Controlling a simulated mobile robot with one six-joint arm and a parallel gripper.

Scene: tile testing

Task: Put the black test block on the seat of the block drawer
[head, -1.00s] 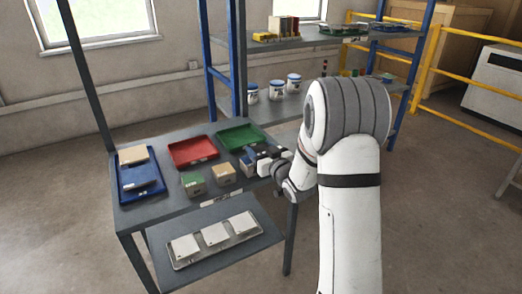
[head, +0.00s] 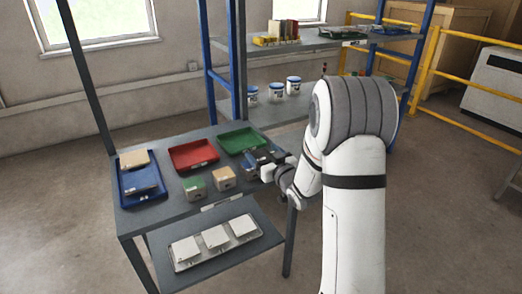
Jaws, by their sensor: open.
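My gripper (head: 262,158) is open, low over the right end of the grey table (head: 165,216), in front of the green tray.
A blue tray (head: 127,200) with tiles, a red tray (head: 193,156) and a green tray (head: 241,140) lie along the table. A metal tray (head: 180,268) of white tiles is on the lower shelf. A blue-framed rack (head: 211,95) with white tubs stands behind.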

